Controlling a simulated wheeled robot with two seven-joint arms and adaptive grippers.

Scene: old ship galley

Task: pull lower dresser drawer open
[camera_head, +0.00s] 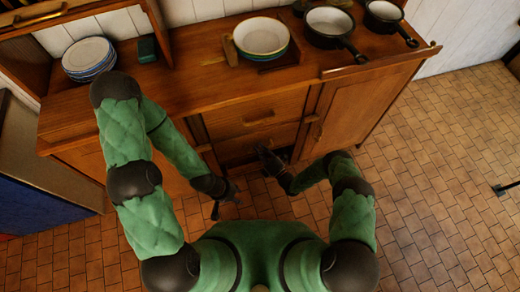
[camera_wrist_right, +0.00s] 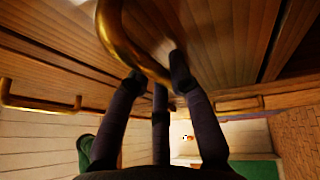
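The wooden dresser (camera_head: 175,75) stands ahead, with an upper drawer (camera_head: 235,117) and a lower drawer (camera_head: 235,147) in its middle. My right gripper (camera_head: 266,160) is at the lower drawer's front and hides part of it. In the right wrist view a curved brass handle (camera_wrist_right: 118,42) lies at the fingertips of the right gripper (camera_wrist_right: 156,70). The fingers are apart around the handle, with no clear grip on it. I cannot tell whether the lower drawer stands slightly out. My left gripper (camera_head: 224,198) is open and empty, lower and left of the right one, apart from the dresser.
Stacked plates (camera_head: 88,55), a bowl (camera_head: 261,36) and dark pans (camera_head: 330,22) stand on the dresser top. A cabinet door (camera_head: 355,105) is right of the drawers. More brass handles (camera_wrist_right: 40,102) show in the wrist view. Tiled floor (camera_head: 440,180) is free to the right.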

